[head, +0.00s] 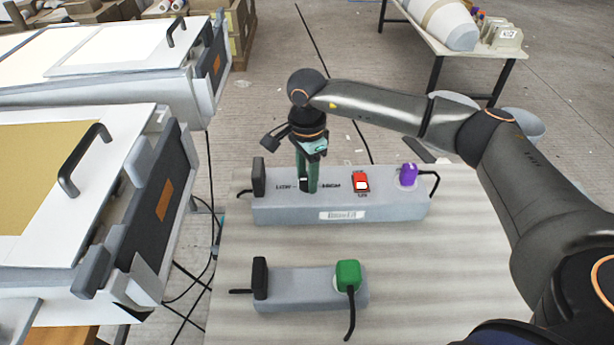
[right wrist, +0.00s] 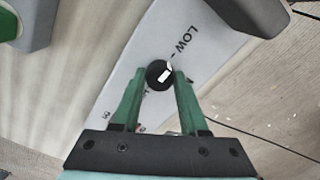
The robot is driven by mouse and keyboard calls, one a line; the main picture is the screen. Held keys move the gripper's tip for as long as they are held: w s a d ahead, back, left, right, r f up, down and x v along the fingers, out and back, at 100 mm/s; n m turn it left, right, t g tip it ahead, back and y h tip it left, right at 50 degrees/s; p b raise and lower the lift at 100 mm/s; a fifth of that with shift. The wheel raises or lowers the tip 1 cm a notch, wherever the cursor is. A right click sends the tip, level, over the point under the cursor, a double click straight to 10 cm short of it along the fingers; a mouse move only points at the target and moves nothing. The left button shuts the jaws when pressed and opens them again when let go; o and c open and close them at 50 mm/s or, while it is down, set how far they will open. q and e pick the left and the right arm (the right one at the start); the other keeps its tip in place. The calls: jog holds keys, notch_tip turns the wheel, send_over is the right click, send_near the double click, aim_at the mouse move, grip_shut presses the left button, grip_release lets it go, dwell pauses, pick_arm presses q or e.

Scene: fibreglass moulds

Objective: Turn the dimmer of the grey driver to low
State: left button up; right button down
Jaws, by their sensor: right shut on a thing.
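The grey driver (head: 270,210) is a long box on the pale board, with LOW printed left and HIGH printed right on its top. Its dimmer is a round black knob (right wrist: 156,82) with a white pointer mark, seen in the right wrist view. The mark slants toward the upper right, roughly along the line to the LOW print (right wrist: 187,43). My right gripper (head: 307,186) comes straight down onto the driver between LOW and HIGH. Its green fingers are shut on the knob, one on each side, and largely hide it in the head view. My left gripper is not in view.
The driver carries a red switch (head: 361,182) and a purple plug (head: 408,174) right of the dimmer, and a black plug (head: 258,177) at its left end. A smaller grey box (head: 300,290) with a green plug (head: 347,275) lies nearer. White moulds (head: 80,220) stand left.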

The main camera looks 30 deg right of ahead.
jog(key=shift+n, duration=0.4)
jog(key=shift+c, duration=2.2)
grip_release()
notch_tip(320, 180, up, 13)
jog(key=shift+f+p, duration=0.2)
jog(key=shift+p, duration=0.25)
jog(key=shift+s+f, duration=0.1)
